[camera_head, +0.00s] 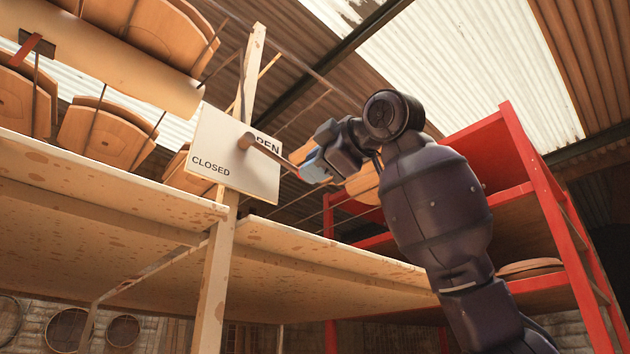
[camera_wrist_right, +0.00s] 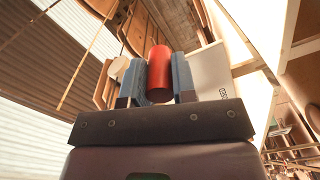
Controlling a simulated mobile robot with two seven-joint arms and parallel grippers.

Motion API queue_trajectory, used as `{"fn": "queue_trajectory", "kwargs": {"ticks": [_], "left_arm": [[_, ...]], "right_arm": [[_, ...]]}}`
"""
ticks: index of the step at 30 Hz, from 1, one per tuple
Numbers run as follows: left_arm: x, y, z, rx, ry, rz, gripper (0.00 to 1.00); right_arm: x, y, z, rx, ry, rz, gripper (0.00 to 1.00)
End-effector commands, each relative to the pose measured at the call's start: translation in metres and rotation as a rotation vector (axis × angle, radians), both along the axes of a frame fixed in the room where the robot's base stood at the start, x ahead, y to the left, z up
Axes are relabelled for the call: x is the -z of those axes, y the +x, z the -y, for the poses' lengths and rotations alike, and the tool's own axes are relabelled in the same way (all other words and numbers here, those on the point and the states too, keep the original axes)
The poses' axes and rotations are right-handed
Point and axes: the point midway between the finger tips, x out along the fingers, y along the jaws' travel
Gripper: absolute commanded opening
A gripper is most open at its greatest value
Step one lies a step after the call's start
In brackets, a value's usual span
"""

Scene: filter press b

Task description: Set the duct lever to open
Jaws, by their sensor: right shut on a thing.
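A white sign board (camera_head: 222,178) on a wooden post carries the words CLOSED at its lower left and OPEN at its upper right, the latter partly covered. The duct lever (camera_head: 268,151) runs from a dark round pivot on the board to the right and slightly down, across the OPEN side. Its far end meets my right gripper (camera_head: 308,170). In the right wrist view, a red cylindrical grip (camera_wrist_right: 159,70) of the lever sits between the blue fingers of my right gripper (camera_wrist_right: 159,88), which is shut on it. My left gripper is not in view.
A spotted wooden shelf (camera_head: 100,185) spans the left and middle below the board. A red shelving rack (camera_head: 545,200) stands behind my right arm. Thin rods cross behind the board.

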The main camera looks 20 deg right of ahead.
Motion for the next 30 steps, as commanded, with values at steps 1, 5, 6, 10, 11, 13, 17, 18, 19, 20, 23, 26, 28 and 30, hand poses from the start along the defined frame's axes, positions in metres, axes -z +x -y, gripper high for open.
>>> {"fn": "queue_trajectory", "kwargs": {"ticks": [1, 5, 6, 10, 11, 13, 17, 18, 19, 20, 23, 26, 28, 30], "left_arm": [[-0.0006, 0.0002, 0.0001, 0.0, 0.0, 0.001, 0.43], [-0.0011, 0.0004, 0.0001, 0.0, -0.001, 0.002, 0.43], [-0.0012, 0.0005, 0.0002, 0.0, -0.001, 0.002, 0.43], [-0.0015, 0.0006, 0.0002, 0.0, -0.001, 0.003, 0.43], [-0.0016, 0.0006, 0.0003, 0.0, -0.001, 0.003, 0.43], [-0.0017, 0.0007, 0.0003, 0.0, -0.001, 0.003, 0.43], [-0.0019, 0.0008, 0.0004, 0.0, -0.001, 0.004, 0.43], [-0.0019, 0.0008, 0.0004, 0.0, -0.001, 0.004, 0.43], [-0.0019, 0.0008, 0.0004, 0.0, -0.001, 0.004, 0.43], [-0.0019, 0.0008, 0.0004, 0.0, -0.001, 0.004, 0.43], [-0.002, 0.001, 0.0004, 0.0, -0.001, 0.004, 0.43], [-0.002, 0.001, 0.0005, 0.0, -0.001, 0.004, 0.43], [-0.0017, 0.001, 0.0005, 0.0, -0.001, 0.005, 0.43], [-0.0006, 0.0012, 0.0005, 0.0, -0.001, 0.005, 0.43]], "right_arm": [[-0.0009, -0.0002, 0.0001, 0.001, -0.006, 0.002, 0.0], [-0.0019, -0.0002, 0.0002, 0.0, -0.014, 0.005, 0.0], [-0.0021, -0.0004, 0.0002, 0.0, -0.015, 0.006, 0.0], [-0.0027, -0.0006, 0.0003, 0.0, -0.014, 0.008, 0.0], [-0.0027, -0.0007, 0.0004, 0.0, -0.014, 0.008, 0.0], [-0.0031, -0.0008, 0.0004, 0.001, -0.013, 0.009, 0.0], [-0.0032, -0.0009, 0.0006, 0.001, -0.012, 0.009, 0.38], [-0.0031, -0.0009, 0.0006, 0.001, -0.012, 0.009, 0.44], [-0.0029, -0.0008, 0.0005, 0.0, -0.012, 0.008, 0.48], [-0.0027, -0.0007, 0.0004, 0.0, -0.012, 0.008, 0.51], [-0.0024, -0.0005, 0.0001, 0.0, -0.012, 0.007, 0.51], [-0.0021, -0.0003, 0.0, -0.001, -0.013, 0.006, 0.51], [-0.002, -0.0012, 0.0002, -0.001, -0.014, 0.006, 0.51], [-0.002, -0.0043, 0.0014, 0.0, -0.013, 0.007, 0.51]]}}
